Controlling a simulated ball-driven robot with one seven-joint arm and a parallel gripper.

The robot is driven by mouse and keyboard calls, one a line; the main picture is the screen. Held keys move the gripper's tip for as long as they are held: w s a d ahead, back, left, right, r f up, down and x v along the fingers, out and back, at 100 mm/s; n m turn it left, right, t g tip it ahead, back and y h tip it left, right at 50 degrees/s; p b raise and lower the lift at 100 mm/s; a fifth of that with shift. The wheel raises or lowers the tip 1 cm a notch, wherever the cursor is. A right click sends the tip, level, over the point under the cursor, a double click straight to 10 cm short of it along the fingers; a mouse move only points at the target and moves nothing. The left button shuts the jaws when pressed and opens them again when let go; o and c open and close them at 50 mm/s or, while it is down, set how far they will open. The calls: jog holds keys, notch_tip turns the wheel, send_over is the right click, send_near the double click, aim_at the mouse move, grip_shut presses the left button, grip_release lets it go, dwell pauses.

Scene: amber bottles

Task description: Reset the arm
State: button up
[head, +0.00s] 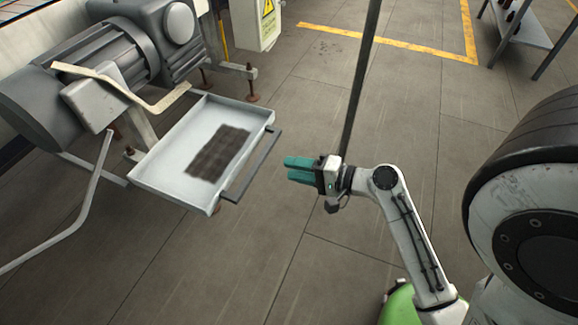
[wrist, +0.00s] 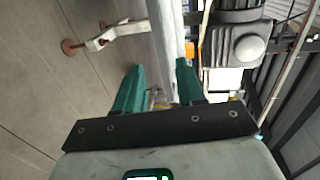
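My gripper (head: 288,169) has teal fingers and is held out in the air over the floor in the head view, just right of a tray's handle. It points left, and no contact with the tray shows. In the wrist view my gripper (wrist: 160,66) has its two fingers apart, with no object clearly held between them. My white arm is bent, with its elbow at the right of the gripper in the head view.
A thin dark pole (head: 362,75) rises behind my gripper. A shelf (head: 525,25) stands far right. Floor below is clear.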

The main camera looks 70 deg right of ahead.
dwell(0.6)
jog(key=w+a+f+n+g+y, duration=0.2)
jog(key=a+f+n+g+y, duration=0.2)
jog(key=a+f+n+g, duration=0.45)
jog(key=s+a+n+g+h, duration=0.4)
jog(key=s+a+n+g, duration=0.2)
jog(key=s+a+n, duration=0.3)
notch_tip(320, 180, up, 15)
jog(key=w+p, duration=0.1)
jog(key=p, duration=1.5)
jog(key=shift+d, duration=0.45)
jog(key=shift+w+n, duration=0.1)
jog(key=shift+n, duration=0.15)
